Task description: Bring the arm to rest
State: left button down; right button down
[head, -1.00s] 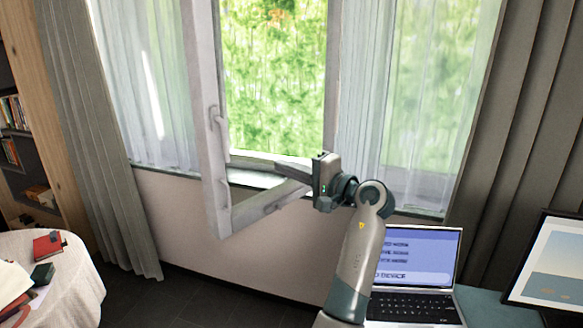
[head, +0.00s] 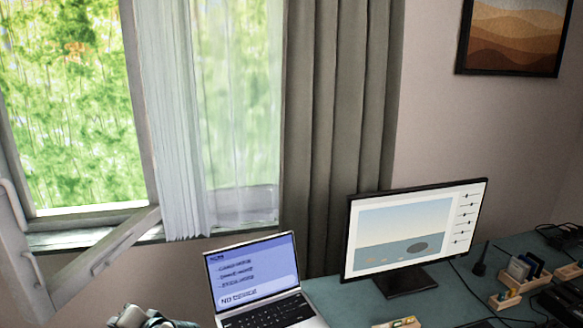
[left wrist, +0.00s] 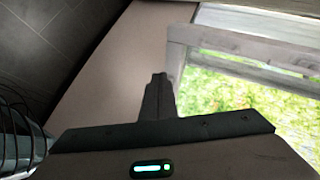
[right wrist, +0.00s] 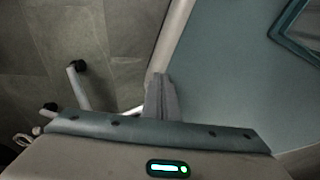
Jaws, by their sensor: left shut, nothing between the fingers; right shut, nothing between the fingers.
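In the left wrist view my left gripper (left wrist: 159,82) is shut and empty, its dark fingers together. It is in front of the pale wall and beside the open window (left wrist: 240,80). In the right wrist view my right gripper (right wrist: 161,92) is shut and empty, over the edge of a blue-green desk (right wrist: 230,70) and the grey floor. In the head view neither gripper's fingers show. Only a grey and teal part of one of my arms shows at the bottom left edge.
The window sash (head: 100,262) swings into the room at the left. A laptop (head: 253,272) stands open on the desk beside a monitor (head: 415,228). Small wooden holders (head: 518,276) and cables are at the right. Curtains (head: 338,130) hang behind.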

pick_arm(q)
jog(key=s+d+f+h, duration=0.45)
jog(key=s+f, duration=0.35)
jog(key=f, duration=0.3)
jog(key=s+d+f+g+h, duration=0.1)
jog(key=s+d+f+h, duration=0.35)
jog(key=s+d, duration=0.55)
jog(key=s+d+f+g+h, duration=0.1)
jog(key=s+d+f+h, duration=0.4)
jog(key=s, duration=1)
notch_tip(320, 180, down, 30)
jog(key=s+d+r+g+y, duration=0.1)
jog(key=s+a+f+m+g, duration=0.1)
jog(key=s+a+f, duration=0.2)
jog(key=s+f, duration=1.4)
jog(key=shift+s+f+g+y, duration=0.25)
jog(key=shift+s+g+y, duration=0.05)
jog(key=shift+s, duration=0.15)
